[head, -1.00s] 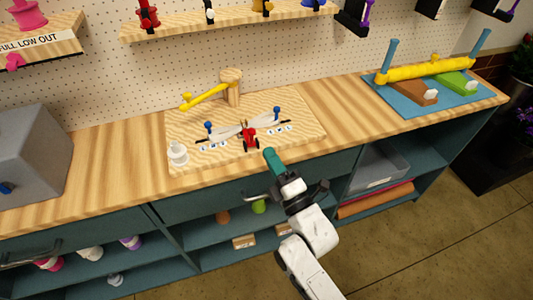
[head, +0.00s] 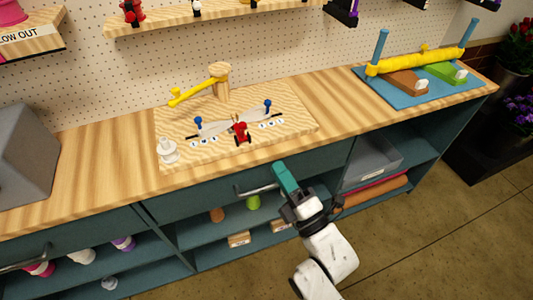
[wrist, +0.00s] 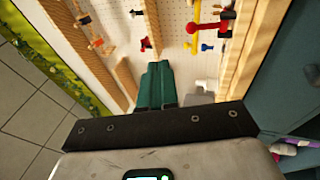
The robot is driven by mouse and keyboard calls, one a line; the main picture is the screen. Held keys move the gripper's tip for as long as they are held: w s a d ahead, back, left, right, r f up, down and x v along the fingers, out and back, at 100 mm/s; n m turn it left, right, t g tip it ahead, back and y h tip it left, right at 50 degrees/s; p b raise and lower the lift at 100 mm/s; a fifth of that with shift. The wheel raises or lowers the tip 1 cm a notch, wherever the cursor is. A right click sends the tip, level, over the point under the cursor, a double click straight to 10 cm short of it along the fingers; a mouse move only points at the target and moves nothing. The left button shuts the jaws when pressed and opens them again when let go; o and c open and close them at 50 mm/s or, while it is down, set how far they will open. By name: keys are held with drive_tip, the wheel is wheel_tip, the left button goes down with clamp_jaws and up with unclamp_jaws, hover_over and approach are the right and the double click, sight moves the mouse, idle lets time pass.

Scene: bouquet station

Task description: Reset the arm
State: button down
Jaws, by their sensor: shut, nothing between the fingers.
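My gripper (head: 281,172) is shut, its green fingers together with nothing between them. In the head view it is in front of the workbench, just below the front edge of the wooden top and to the right of a drawer handle (head: 256,190). In the wrist view the closed green fingers (wrist: 158,72) point toward the pegboard wall, with the bench at the right of the picture.
On the bench stand a wooden board (head: 290,130) with a red clamp (head: 241,132) and yellow lever (head: 192,92), a blue tray (head: 405,101) with a yellow roll (head: 420,62), and a grey box (head: 25,160). Open shelves (head: 190,235) lie below.

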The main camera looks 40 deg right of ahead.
drive_tip(key=s+f+m+g+y, duration=0.1)
drive_tip(key=s+f+m+g, duration=0.2)
drive_tip(key=f+m+g, duration=0.75)
drive_tip(key=s+f+m+g, duration=0.3)
drive_tip(key=s+m+g, duration=0.1)
drive_tip(key=s, duration=0.4)
drive_tip(key=s+f+m+g+y, duration=0.1)
drive_tip(key=s+f+m+g, duration=0.2)
drive_tip(key=s+g, duration=0.3)
drive_tip(key=shift+s+d+f+m, duration=0.2)
drive_tip(key=shift+s+m, duration=0.15)
drive_tip(key=shift+s, duration=0.6)
